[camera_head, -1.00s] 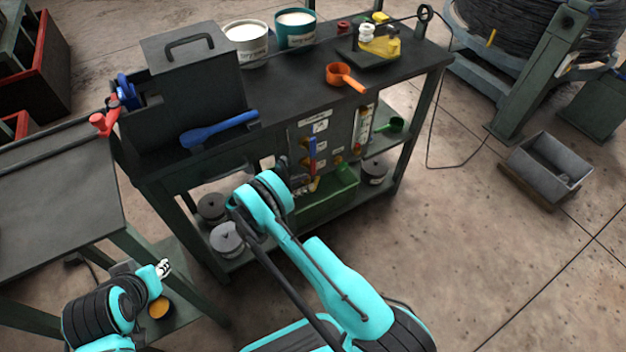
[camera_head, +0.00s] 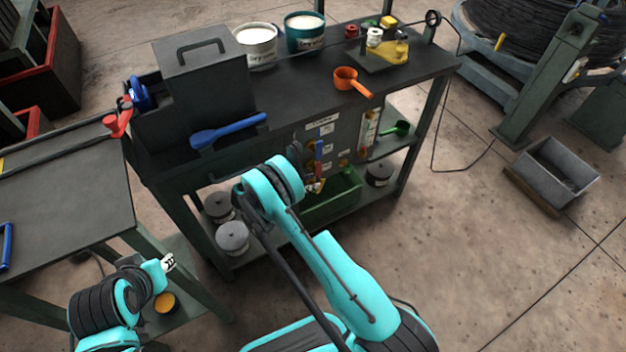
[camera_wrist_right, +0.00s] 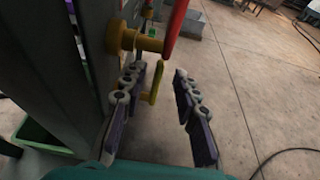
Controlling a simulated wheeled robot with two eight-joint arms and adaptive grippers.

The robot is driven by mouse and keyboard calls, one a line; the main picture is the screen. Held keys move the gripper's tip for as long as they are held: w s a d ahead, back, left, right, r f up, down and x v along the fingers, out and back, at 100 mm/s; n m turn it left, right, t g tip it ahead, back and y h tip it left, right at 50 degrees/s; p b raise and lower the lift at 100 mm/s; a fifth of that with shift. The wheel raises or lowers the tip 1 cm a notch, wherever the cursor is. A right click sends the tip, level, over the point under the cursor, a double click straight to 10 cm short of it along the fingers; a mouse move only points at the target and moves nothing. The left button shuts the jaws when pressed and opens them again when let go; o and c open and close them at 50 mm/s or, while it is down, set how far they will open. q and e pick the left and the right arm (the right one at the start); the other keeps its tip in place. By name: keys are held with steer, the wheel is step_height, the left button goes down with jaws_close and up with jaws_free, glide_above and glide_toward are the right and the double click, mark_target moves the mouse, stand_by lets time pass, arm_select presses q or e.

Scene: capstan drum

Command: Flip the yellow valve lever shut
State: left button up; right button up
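A yellow valve (camera_wrist_right: 122,38) is on the panel side in the right wrist view. A thin yellow lever (camera_wrist_right: 155,82) hangs down near it, between the two fingers. My right gripper (camera_wrist_right: 160,73) is open, with its dark fingers apart on either side of the lever. I cannot tell whether a finger touches it. In the head view my right wrist is in front of the bench's front panel (camera_head: 345,150) and hides part of it. The valve lever is too small to make out surely there.
A red handle (camera_wrist_right: 176,20) rises just above the fingers. The bench top (camera_head: 300,95) holds two tins, an orange scoop (camera_head: 350,82) and a blue tool (camera_head: 228,131). A green bin (camera_head: 335,198) stands on the lower shelf. The floor right of the bench is mostly clear.

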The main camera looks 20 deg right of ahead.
steer(key=b+x, duration=0.2)
steer(key=x, duration=0.7)
steer(key=shift+y+b, duration=0.35)
steer(key=shift+y, duration=0.05)
steer(key=shift+d, duration=0.1)
jaws_close()
